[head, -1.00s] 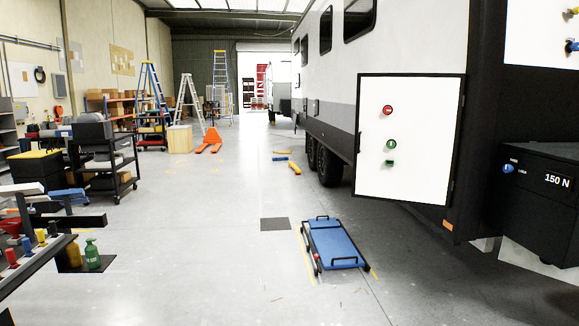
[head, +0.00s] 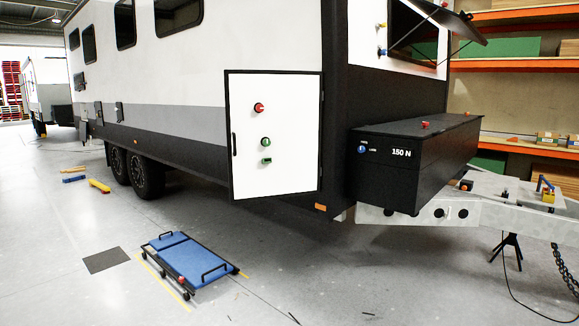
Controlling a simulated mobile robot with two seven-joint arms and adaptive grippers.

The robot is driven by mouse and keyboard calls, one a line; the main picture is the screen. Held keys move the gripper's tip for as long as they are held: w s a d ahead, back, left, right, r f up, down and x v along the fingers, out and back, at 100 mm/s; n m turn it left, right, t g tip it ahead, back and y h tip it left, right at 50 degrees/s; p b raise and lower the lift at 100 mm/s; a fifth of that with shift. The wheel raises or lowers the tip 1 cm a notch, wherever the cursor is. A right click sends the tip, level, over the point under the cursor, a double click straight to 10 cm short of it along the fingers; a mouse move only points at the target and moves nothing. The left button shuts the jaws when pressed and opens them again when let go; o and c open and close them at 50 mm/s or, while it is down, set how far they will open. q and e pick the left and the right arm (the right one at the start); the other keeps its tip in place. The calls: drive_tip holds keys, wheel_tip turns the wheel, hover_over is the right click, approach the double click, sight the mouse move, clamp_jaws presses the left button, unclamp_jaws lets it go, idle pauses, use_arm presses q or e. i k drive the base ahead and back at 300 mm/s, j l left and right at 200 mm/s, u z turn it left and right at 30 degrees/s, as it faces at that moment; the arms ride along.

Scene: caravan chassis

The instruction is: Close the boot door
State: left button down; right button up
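The boot door (head: 290,120) is a white panel with a black frame on the side of the caravan (head: 210,130), near its front corner. It stands swung out from the wall, with its right edge at the corner and its free left edge towards the aisle. It carries a red knob (head: 259,107), a green knob (head: 266,142) and a small green piece (head: 266,161). A dark handle shows near its left edge. The opening behind it is hidden. Neither of my grippers is in view.
A blue creeper trolley (head: 190,261) lies on the floor in front of the door. A black box (head: 415,165) marked 150 N sits on the drawbar (head: 470,205) to the right. Yellow (head: 98,186) and blue blocks lie near the wheels.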

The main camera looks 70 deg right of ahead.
sight(291, 117)
drive_tip(key=i+l+z, duration=0.2)
drive_tip(key=i+z, duration=0.75)
drive_tip(key=i+j+z, duration=0.25)
drive_tip(key=i+z, duration=0.25)
drive_tip(key=i, duration=0.15)
